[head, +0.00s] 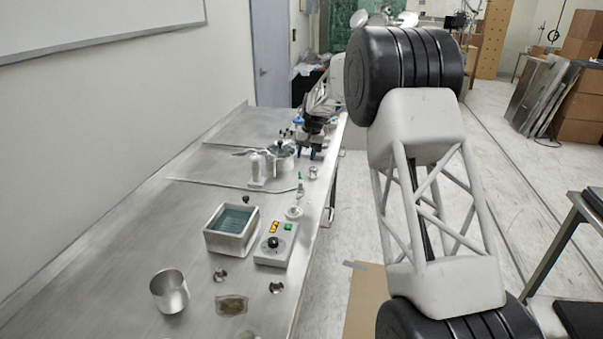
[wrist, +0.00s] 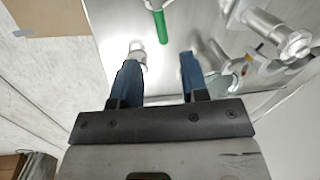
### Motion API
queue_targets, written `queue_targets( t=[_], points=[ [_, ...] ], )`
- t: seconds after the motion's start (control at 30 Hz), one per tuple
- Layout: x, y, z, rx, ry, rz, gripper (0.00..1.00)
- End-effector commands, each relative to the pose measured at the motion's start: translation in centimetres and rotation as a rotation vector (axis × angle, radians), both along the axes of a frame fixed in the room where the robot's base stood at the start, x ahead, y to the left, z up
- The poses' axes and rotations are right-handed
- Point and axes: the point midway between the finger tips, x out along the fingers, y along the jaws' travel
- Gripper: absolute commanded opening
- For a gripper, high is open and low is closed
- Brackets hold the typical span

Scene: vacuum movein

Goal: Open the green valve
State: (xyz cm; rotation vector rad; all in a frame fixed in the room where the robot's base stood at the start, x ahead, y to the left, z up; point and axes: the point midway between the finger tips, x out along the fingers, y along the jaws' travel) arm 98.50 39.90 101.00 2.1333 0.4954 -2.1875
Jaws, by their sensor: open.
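The green valve handle (wrist: 161,27) shows at the top of the wrist view as a bright green bar on a pale metal stem. It lies ahead of my gripper (wrist: 161,60), roughly in line with the gap between the two blue fingers, and apart from them. In the head view, a small green handle (head: 300,175) stands above a pale fitting near the bench's right edge. My gripper (head: 309,151) is farther along the bench, behind it. The fingers are open with nothing between them.
A steel bench (head: 130,260) runs along the left wall. A control box (head: 275,250), a square bath (head: 231,238) and a metal cup (head: 169,291) stand nearer. Silvery pipework (wrist: 275,35) lies right in the wrist view.

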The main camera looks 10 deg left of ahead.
Motion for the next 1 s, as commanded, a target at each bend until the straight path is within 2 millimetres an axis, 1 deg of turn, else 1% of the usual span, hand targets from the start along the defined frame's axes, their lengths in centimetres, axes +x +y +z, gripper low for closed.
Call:
queue_targets(
  t=[0.4,0.57,0.77,1.0],
  points=[
    [0.1,0.1,-0.2,0.001,0.001,0.000,0.41],
    [0.1,0.2,-0.7,0.000,0.002,0.000,0.41],
    [0.0,0.5,-2.3,0.000,0.004,0.001,0.41],
    [-0.2,1.1,-5.1,0.000,0.002,0.000,0.41]
  ],
)
